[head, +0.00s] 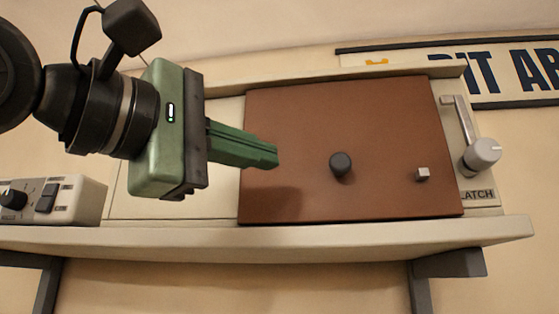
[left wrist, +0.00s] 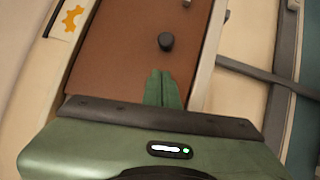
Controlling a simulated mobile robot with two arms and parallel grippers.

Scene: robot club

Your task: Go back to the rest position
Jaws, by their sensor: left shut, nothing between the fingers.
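My left gripper (head: 272,157) comes in from the left in the head view, in front of the left part of a brown panel (head: 300,115). Its green fingers are together with nothing between them. The panel carries a dark round knob (head: 341,163), to the right of my fingertips and apart from them. In the left wrist view the closed fingers (left wrist: 162,75) point toward the same knob (left wrist: 166,41), with a gap between. My right gripper is not in view.
A shelf (head: 350,234) runs under the panel. A grey latch handle (head: 482,153) is at the right, above a "LATCH" label. A small light block (head: 422,174) sits on the panel. A control box (head: 62,199) stands at the left. A lettered sign (head: 500,75) hangs behind.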

